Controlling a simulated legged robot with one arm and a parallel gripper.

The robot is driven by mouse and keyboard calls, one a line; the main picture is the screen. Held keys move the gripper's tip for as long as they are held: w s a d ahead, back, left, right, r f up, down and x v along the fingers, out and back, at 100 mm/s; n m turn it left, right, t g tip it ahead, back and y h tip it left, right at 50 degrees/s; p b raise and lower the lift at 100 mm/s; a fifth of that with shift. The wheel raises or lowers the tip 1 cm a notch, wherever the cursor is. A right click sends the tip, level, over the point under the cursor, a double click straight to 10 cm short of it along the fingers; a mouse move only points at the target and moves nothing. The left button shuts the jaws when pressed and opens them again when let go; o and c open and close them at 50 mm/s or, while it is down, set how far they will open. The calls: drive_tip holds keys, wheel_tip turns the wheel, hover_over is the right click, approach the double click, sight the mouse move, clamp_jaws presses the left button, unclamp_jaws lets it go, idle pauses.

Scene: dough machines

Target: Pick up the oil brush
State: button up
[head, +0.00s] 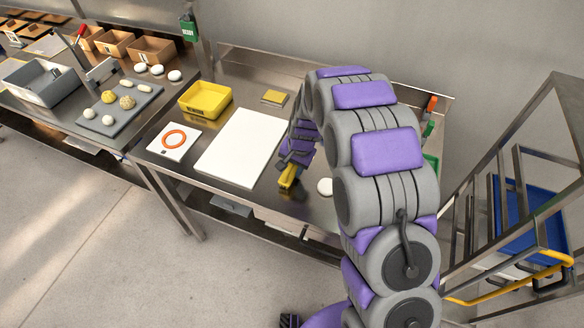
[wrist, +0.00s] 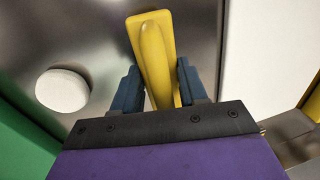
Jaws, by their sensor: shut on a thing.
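The oil brush (head: 288,175) is yellow and sits at the end of my arm, over the steel table just right of the white board. It also shows in the wrist view (wrist: 153,45), with its yellow handle between two blue fingers. My gripper (wrist: 160,88) is shut on that handle. In the head view my gripper (head: 290,163) points down at the table, partly hidden by my own arm. I cannot tell whether the brush touches the table. Its bristles are not seen.
A white board (head: 241,148) lies left of my gripper. A white dough piece (head: 324,187) lies to its right. A metal rack (head: 520,200) stands at right.

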wheel_tip(320, 180, up, 3)
drive_tip(key=shift+p, duration=0.5)
drive_tip(key=shift+s+d+r, duration=0.2)
drive_tip(key=shift+r, duration=0.05)
drive_tip(key=s+d+p, duration=0.1)
drive_tip(key=s+d, duration=0.2)
drive_tip(key=s, duration=0.1)
drive_tip(key=s+d, duration=0.3)
drive_tip(key=s, duration=0.1)
drive_tip(key=s+d+r+p, duration=0.1)
drive_tip(key=s+d, duration=0.3)
drive_tip(key=shift+p, duration=0.3)
drive_tip(key=o, duration=0.5)
drive_tip(key=shift+a, duration=0.1)
drive_tip(key=c, duration=0.4)
